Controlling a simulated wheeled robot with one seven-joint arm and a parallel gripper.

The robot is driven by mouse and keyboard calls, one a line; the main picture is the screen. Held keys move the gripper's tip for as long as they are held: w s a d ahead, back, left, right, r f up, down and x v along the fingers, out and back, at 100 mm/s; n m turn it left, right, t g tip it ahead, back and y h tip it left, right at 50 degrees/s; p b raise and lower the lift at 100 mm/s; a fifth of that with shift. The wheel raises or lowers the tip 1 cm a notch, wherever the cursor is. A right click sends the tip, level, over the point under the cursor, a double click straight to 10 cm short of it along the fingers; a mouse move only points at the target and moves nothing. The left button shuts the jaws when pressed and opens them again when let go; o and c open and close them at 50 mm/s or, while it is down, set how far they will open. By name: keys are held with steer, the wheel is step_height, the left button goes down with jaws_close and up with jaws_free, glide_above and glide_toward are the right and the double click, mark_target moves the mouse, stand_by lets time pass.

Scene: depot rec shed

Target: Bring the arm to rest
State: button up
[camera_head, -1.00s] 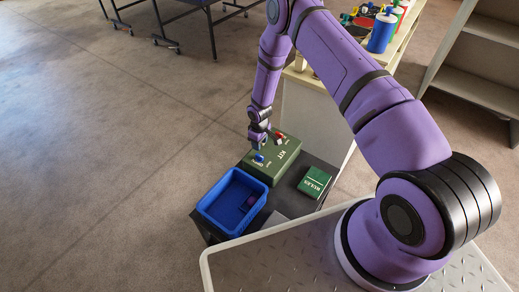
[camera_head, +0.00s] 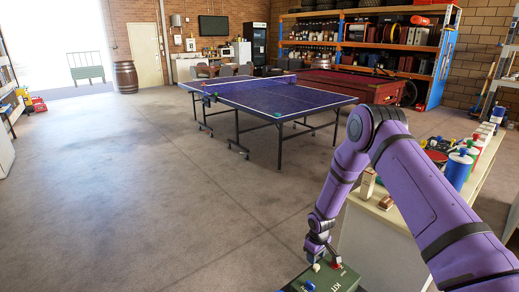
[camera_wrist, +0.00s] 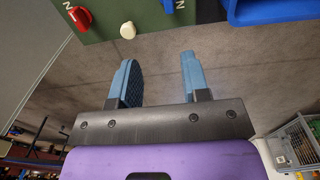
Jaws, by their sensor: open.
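My gripper (camera_wrist: 158,80) is open and empty in the wrist view. Its two blue fingers stand apart with bare floor showing between them. In the head view my purple arm reaches down from the right, its end close above the green kit box (camera_head: 330,279) at the bottom edge. The box also shows in the wrist view (camera_wrist: 115,10), just beyond the fingers, with a red switch (camera_wrist: 80,18), a cream knob (camera_wrist: 127,30) and a blue knob. I cannot tell whether the gripper touches the box in the head view.
A blue bin (camera_wrist: 270,10) shows at the wrist view's top right. A counter (camera_head: 385,222) with cans and paddles stands right of my arm. A table tennis table (camera_head: 270,97) stands farther back. The floor (camera_head: 130,190) on the left is clear.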

step_height(320, 180, up, 24)
steer(key=d+m+t, duration=0.1)
steer(key=d+m, duration=0.1)
steer(key=d, duration=0.1)
steer(key=s+d+r+m+t, duration=0.1)
steer(key=s+r, duration=0.3)
steer(key=r, duration=0.5)
steer(key=s+d+r+m, duration=0.1)
steer(key=s+r, duration=0.2)
steer(key=r, duration=0.6)
steer(key=s+r+m+t, duration=0.1)
steer(key=s+r, duration=0.4)
steer(key=s, duration=0.5)
steer(key=s+d+r+m+t, duration=0.1)
steer(key=s+r, duration=0.4)
steer(key=s, duration=0.6)
steer(key=s+r+m+t, duration=0.1)
steer(key=s+r, duration=0.4)
steer(key=s, duration=0.5)
steer(key=shift+s+d+r, duration=0.2)
steer(key=shift+s+r, duration=0.1)
steer(key=shift+s, duration=0.1)
